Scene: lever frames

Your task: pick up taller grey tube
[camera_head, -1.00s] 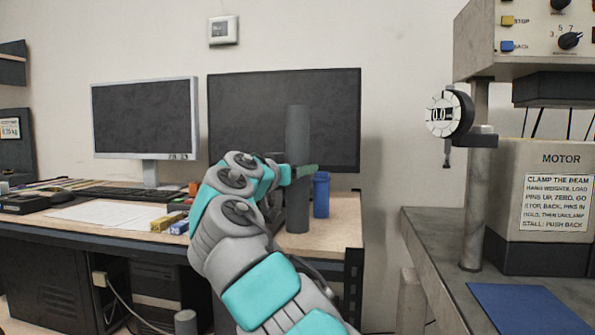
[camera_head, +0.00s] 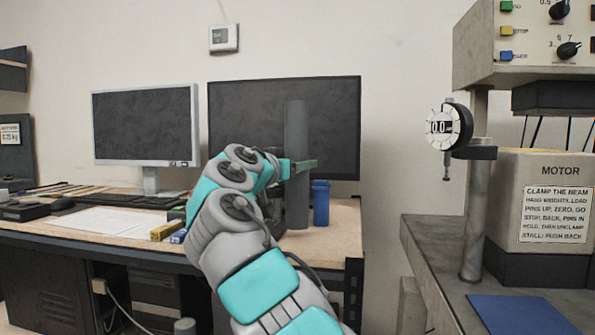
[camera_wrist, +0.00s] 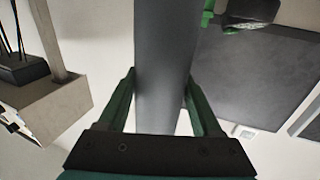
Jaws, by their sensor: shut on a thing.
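The taller grey tube (camera_head: 297,130) is upright over the right end of the desk, in front of the dark monitor. My gripper (camera_head: 304,165) has its green fingers closed around the tube at about mid-height. In the wrist view the tube (camera_wrist: 165,50) runs between the two green fingers of my gripper (camera_wrist: 162,88), one on each side. The tube's lower end shows near desk level beside a blue cup (camera_head: 321,203); the gap beneath it is too small to judge.
A short grey cylinder (camera_head: 185,326) shows low at the bottom edge. Two monitors, papers (camera_head: 100,221) and small blocks (camera_head: 165,231) occupy the desk. A machine with a dial gauge (camera_head: 449,127) and a blue mat (camera_head: 528,314) stand on the right bench. A gap separates desk and bench.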

